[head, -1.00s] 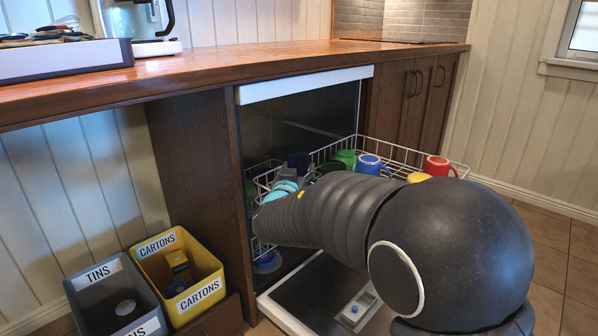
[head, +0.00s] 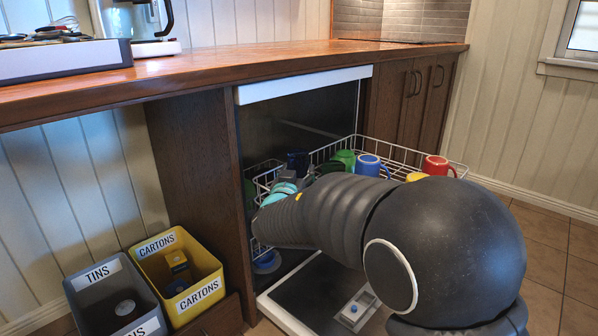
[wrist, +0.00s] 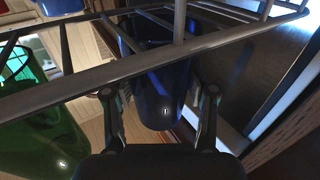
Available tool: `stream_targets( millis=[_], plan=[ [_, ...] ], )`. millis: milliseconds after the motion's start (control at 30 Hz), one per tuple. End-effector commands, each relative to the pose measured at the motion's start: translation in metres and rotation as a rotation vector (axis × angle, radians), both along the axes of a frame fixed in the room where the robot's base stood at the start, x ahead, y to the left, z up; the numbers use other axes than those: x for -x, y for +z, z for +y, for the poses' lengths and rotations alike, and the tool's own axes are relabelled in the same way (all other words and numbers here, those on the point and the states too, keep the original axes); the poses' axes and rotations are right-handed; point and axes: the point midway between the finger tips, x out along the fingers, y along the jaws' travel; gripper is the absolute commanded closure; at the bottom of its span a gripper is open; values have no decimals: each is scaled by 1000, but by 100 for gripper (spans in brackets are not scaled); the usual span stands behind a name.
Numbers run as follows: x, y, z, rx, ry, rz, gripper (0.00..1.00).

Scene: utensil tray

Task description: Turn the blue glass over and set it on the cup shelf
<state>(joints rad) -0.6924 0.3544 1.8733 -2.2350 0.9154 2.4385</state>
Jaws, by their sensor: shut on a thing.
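The dark blue glass (head: 298,161) is at the left part of the dishwasher's white wire rack (head: 398,148). In the wrist view the blue glass (wrist: 160,88) stands between the two fingers of my gripper (wrist: 160,105), which is shut on it. A rack wire crosses in front of the glass there. In the head view my gripper (head: 296,180) is partly hidden behind my own arm. I cannot make out a separate cup shelf in these frames.
A green glass (wrist: 38,118) is close on the left in the wrist view. A blue mug (head: 368,165), a red mug (head: 436,166) and a green cup (head: 345,158) are in the rack. Bins for tins (head: 98,277) and cartons (head: 150,262) stand left. The counter (head: 270,64) overhangs the dishwasher.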

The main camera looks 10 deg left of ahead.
Motion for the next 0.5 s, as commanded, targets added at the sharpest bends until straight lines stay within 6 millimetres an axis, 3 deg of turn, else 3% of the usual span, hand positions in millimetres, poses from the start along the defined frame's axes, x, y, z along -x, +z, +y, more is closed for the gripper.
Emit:
stream_targets(
  millis=[33,500],
  plan=[
    [1,-14,1,10,5,23,100],
    [1,-19,1,7,4,23,100]
  ],
)
